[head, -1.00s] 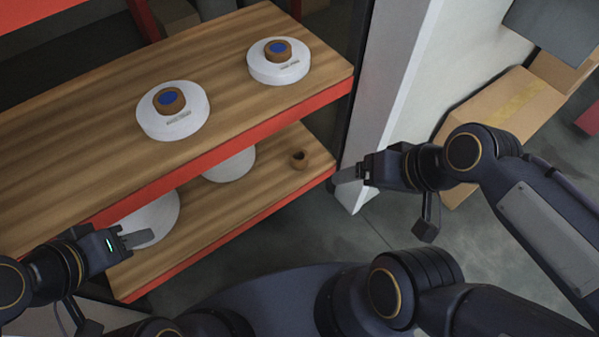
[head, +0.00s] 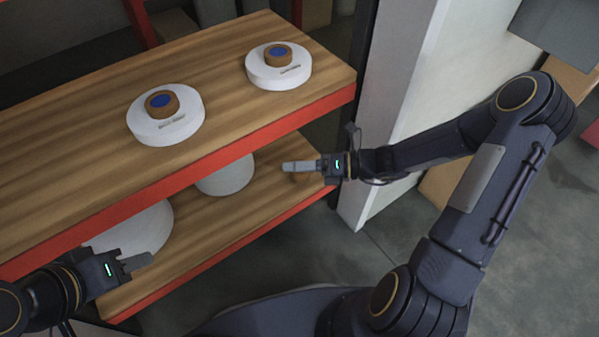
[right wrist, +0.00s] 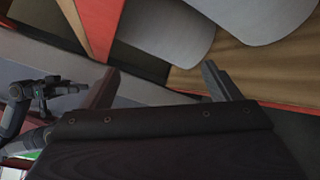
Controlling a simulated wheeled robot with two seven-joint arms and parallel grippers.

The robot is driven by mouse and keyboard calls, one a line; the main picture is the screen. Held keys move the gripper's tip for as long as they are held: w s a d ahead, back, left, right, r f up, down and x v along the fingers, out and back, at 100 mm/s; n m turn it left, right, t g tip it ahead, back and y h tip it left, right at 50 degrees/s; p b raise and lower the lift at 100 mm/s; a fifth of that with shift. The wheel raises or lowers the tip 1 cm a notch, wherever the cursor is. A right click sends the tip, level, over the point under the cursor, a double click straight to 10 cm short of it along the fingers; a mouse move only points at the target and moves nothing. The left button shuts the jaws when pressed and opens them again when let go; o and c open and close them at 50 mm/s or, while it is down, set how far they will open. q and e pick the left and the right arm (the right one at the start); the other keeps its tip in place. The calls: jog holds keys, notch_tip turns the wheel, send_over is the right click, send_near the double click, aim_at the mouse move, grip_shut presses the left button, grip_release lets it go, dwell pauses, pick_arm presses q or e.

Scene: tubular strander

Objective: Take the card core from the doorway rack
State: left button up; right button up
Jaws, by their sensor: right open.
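The card core, a small brown ring on the right end of the lower shelf (head: 215,222) a second ago, is not visible now; my right gripper covers that spot in the head view. My right gripper (head: 286,167) is over the right end of the lower shelf, below the upper shelf's front edge. Its two fingers stand apart in the right wrist view (right wrist: 159,70), with no core seen between them. My left gripper (head: 145,262) is at the lower left, in front of the lower shelf; its fingers are seen side-on, so its opening is unclear.
The rack's upper wooden shelf (head: 60,165) has a red front edge (head: 225,143) and carries two white rolls (head: 165,130) (head: 278,75) with brown, blue-topped centres. More white rolls (head: 226,177) (head: 140,232) sit on the lower shelf. A pale wall post (head: 395,110) stands right of the rack.

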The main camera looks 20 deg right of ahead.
jog(key=w+d+f+m+t+h, duration=0.1)
jog(key=w+d+f+m+t, duration=0.15)
jog(key=f+m+t, duration=0.45)
jog(key=w+d+f+m+t+h, duration=0.1)
jog(key=w+f+m+t, duration=0.25)
jog(key=m, duration=0.85)
jog(key=m+t+h, duration=0.3)
jog(key=m+h, duration=0.7)
jog(key=m, duration=0.8)
send_near(304, 176)
jog(key=shift+g, duration=0.25)
jog(key=x, duration=0.3)
jog(key=r+x, duration=0.1)
jog(key=x, duration=0.1)
jog(key=shift+w+f, duration=0.3)
jog(key=shift+f, duration=0.05)
jog(key=b+x, duration=0.2)
jog(key=x, duration=0.4)
jog(key=shift+w+a, duration=0.1)
jog(key=shift+w, duration=0.1)
jog(key=shift+w+r, duration=0.15)
jog(key=shift+w, duration=0.25)
